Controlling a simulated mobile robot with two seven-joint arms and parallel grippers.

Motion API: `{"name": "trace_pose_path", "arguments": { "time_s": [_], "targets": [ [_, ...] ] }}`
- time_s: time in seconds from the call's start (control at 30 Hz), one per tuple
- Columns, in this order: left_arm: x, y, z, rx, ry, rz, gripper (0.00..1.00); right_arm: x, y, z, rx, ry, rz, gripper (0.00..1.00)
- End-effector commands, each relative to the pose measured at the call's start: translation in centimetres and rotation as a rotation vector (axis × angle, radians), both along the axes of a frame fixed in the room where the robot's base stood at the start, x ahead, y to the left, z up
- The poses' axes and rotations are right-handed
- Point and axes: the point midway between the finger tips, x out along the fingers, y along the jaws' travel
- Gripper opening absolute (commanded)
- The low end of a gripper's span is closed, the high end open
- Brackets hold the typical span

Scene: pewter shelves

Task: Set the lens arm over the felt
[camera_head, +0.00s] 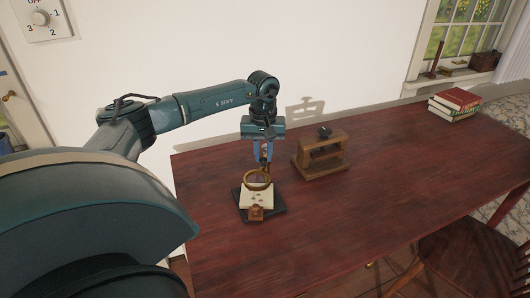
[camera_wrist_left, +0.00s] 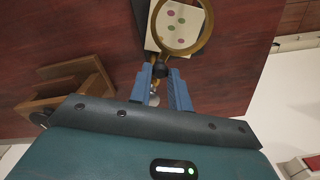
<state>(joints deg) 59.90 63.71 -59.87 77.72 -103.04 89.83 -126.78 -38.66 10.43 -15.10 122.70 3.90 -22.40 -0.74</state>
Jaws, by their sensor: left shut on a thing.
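The lens arm has a brass ring (camera_head: 246,181), which also shows in the wrist view (camera_wrist_left: 207,34). Its short stem runs up to my left gripper (camera_head: 265,158). The gripper's blue fingers (camera_wrist_left: 163,92) are shut on this stem. The ring is over a cream pad with coloured dots (camera_head: 256,199), likely the felt. In the wrist view the dots show inside the ring. I cannot tell the exact height gap. The pad lies on a dark base (camera_head: 275,209) with a small brown block (camera_head: 256,214) at its front. My right gripper is out of view.
A wooden stand (camera_head: 325,160) with a dark knob on top stands right of the base, close to my gripper. The middle and right are clear. A chair (camera_head: 475,250) stands at the front right.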

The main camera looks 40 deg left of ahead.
Motion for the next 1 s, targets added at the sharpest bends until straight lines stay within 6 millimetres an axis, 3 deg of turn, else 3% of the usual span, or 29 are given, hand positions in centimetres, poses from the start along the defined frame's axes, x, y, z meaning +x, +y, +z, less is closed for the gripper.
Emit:
{"name": "trace_pose_path", "arguments": {
  "time_s": [0.63, 0.67, 0.9, 1.0],
  "targets": [
    [-0.03, 0.38, 0.17, 0.004, -0.003, -0.050, 0.00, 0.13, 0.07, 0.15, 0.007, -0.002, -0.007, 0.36],
    [-0.03, 0.38, 0.17, 0.004, -0.003, -0.050, 0.20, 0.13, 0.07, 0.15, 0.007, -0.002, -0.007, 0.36],
    [-0.05, 0.28, 0.09, 0.003, -0.002, -0.051, 0.39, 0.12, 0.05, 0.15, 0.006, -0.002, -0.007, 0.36],
    [-0.06, 0.24, 0.06, 0.002, -0.001, -0.051, 0.41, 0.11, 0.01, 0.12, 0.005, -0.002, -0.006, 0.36]
  ]
}}
